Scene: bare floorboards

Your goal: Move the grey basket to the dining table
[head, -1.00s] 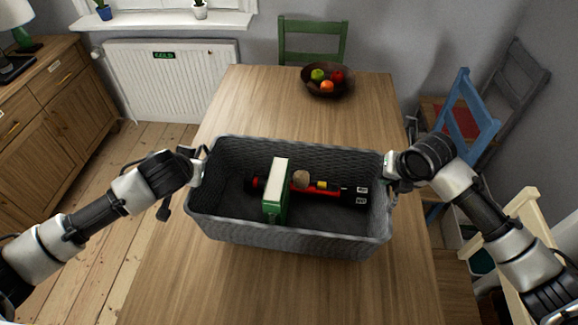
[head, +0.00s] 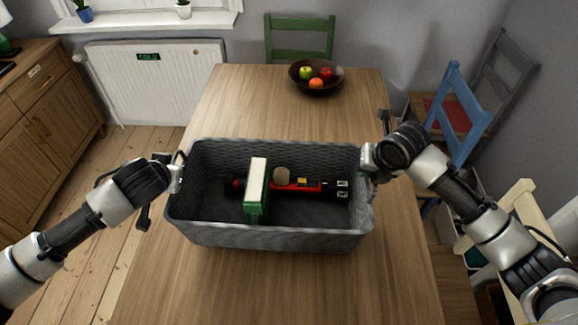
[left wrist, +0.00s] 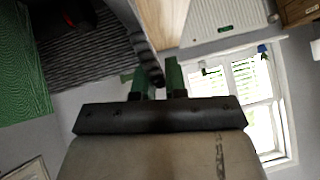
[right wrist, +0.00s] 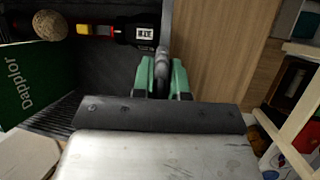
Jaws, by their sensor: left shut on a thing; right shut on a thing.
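The grey woven basket (head: 290,239) is over the near half of the wooden dining table (head: 300,290) in the head view. I cannot tell whether its base touches the tabletop. My left gripper (head: 179,172) is shut on its left end wall, and my right gripper (head: 370,160) is shut on its right end wall. The left wrist view shows the green fingers (left wrist: 158,80) around the rim; the right wrist view shows the same at the other end (right wrist: 162,75).
A dark fruit bowl (head: 316,80) stands at the table's far end. A green chair (head: 300,45) is behind it, and a blue chair (head: 460,110) is at the right. Tabletop is clear between basket and bowl. A wooden cabinet (head: 45,115) stands left.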

